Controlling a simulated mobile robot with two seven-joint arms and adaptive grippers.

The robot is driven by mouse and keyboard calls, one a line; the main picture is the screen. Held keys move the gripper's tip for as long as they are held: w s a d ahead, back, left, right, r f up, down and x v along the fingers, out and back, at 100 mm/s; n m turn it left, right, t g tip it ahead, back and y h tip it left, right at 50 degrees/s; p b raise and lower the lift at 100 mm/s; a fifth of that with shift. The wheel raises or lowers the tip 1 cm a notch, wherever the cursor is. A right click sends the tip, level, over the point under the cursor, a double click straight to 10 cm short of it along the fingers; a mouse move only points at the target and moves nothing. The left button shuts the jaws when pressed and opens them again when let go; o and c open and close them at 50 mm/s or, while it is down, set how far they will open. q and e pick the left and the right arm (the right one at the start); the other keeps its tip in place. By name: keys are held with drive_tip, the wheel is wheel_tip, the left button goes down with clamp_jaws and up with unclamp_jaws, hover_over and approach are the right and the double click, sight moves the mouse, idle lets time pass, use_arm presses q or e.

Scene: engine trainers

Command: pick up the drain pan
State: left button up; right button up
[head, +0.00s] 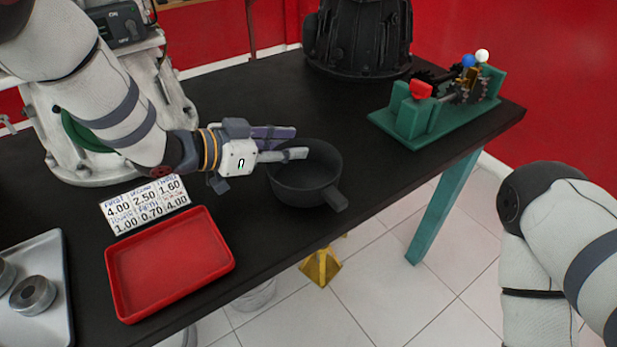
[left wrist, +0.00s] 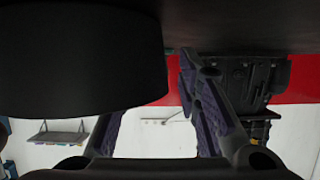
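The drain pan (head: 300,190) is a dark grey round pan with a short handle pointing to the lower right. It rests on the black bench near the front edge. My left gripper (head: 298,143) is at its far left rim, fingers apart. The nearer finger reaches over the pan's opening and the other lies along the back of the rim. In the left wrist view the pan (left wrist: 75,65) fills the upper left and covers the tip of one finger; the left gripper (left wrist: 165,95) shows a gap between its fingers. Contact cannot be told. My right gripper is out of sight.
The black bench (head: 262,90) also holds a red tray (head: 170,262), a number card (head: 145,205), a metal tray with round parts (head: 32,295), a green gear model (head: 430,115) and a black engine housing (head: 357,40). Bench surface right of the pan is clear.

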use_arm(q)
clamp_jaws()
